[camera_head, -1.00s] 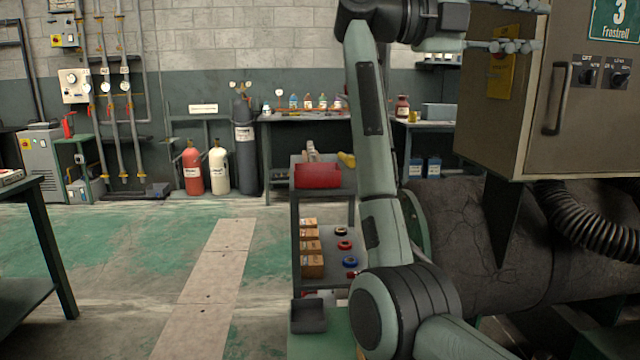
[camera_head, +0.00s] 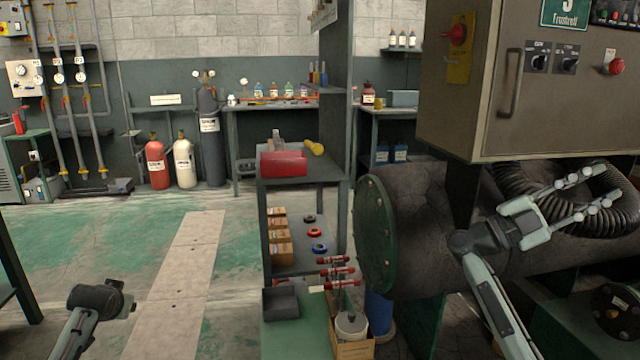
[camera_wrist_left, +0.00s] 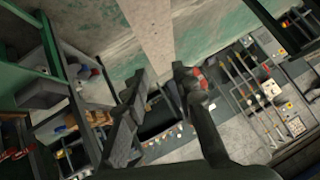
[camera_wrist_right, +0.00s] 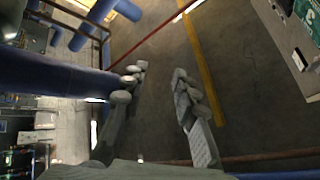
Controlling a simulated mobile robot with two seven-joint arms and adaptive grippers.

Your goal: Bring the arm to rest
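My right arm comes in at the lower right of the head view. Its gripper (camera_head: 588,194) is in front of the dark tank, below the grey control cabinet, with its two fingers apart and nothing between them. The right wrist view also shows the right fingers spread and empty (camera_wrist_right: 158,84). My left arm (camera_head: 92,305) shows only in part at the lower left of the head view, over the floor; its fingers are not clear there. In the left wrist view the left gripper (camera_wrist_left: 162,85) has its fingers apart, with nothing held between them.
The grey control cabinet (camera_head: 480,110) and dark tank (camera_head: 415,205) with a green flange are close on the right. A shelf cart with a red bin (camera_head: 283,164) stands in the middle. Gas cylinders (camera_head: 184,163) stand by the back wall. The floor (camera_head: 150,235) at left is open.

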